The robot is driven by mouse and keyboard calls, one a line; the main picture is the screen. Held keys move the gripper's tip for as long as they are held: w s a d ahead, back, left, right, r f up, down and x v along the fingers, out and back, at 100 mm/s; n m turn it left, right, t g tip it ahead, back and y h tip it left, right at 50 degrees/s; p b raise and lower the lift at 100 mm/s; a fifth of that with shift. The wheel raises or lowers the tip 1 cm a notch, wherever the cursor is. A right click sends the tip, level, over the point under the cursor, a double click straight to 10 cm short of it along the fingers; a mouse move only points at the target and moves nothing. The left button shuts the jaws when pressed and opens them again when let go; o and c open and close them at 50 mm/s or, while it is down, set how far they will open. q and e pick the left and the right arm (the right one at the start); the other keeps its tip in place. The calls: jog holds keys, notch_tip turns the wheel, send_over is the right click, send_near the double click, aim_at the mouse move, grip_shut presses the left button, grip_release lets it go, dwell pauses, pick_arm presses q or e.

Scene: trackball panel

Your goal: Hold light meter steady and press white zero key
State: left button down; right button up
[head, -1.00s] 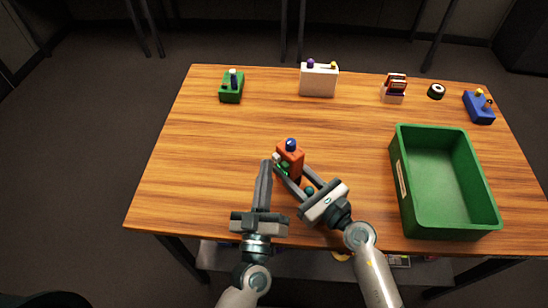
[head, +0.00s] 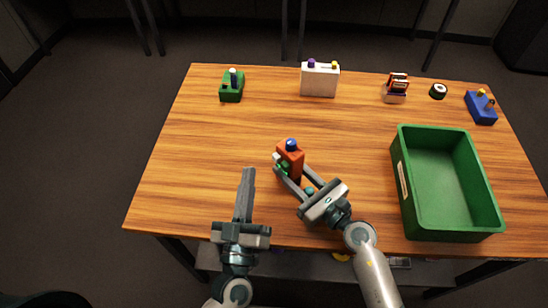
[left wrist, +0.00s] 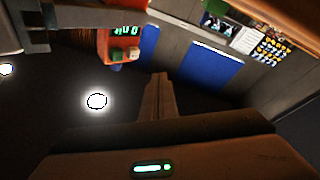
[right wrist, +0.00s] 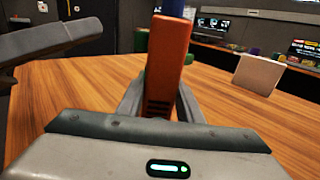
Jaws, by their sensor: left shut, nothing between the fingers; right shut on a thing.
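The light meter (head: 291,162) is an orange-red block with a blue dome on top, upright near the table's middle. My right gripper (head: 297,177) is shut on it; the right wrist view shows its plain orange back (right wrist: 168,62) between the fingers. In the left wrist view the meter (left wrist: 103,47) shows a lit green display and small keys, with a pale key (left wrist: 134,54) that seems to be the white one. My left gripper (head: 248,171) is shut and empty, left of the meter and apart from it. In its wrist view the closed fingertips (left wrist: 158,78) point below the keys.
A green bin (head: 401,190) stands at the right. Along the back are a green block (head: 231,93), a white box (head: 319,83), a red-and-white device (head: 395,90), a dark round thing (head: 437,91) and a blue block (head: 480,109). The table's left side is clear.

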pick_arm(q)
jog(key=shift+s, duration=0.15)
dwell(0.3)
jog(key=s, duration=0.7)
jog(key=shift+s+r, duration=0.25)
jog(key=shift+r, duration=0.05)
dwell(0.5)
pick_arm(e)
jog(key=o, duration=1.3)
jog(key=shift+c, duration=0.2)
jog(key=v, duration=1.2)
